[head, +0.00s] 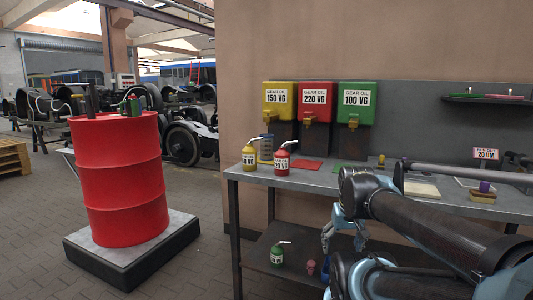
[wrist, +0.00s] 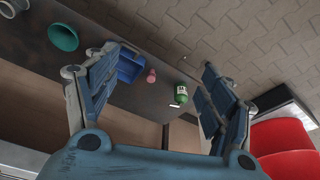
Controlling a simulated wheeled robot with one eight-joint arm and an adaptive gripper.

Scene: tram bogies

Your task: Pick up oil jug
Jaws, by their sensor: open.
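Three oil jugs with spouts show in the head view. A yellow jug (head: 249,158) and a red jug (head: 282,160) stand on the bench top at its left end. A green jug (head: 277,255) stands on the lower shelf (head: 258,248). The green jug also shows in the wrist view (wrist: 182,93), between my spread fingers but beyond their tips. My gripper (head: 343,233) is open and empty, in front of the bench and to the right of the green jug. In the wrist view both fingers of my gripper (wrist: 165,60) are apart and touch nothing.
A pink cup (wrist: 151,76), a blue bin (wrist: 131,66) and a green funnel (wrist: 63,37) are on the lower shelf. The bench top (head: 330,182) lies above it. A red drum (head: 119,180) stands left, with free floor between.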

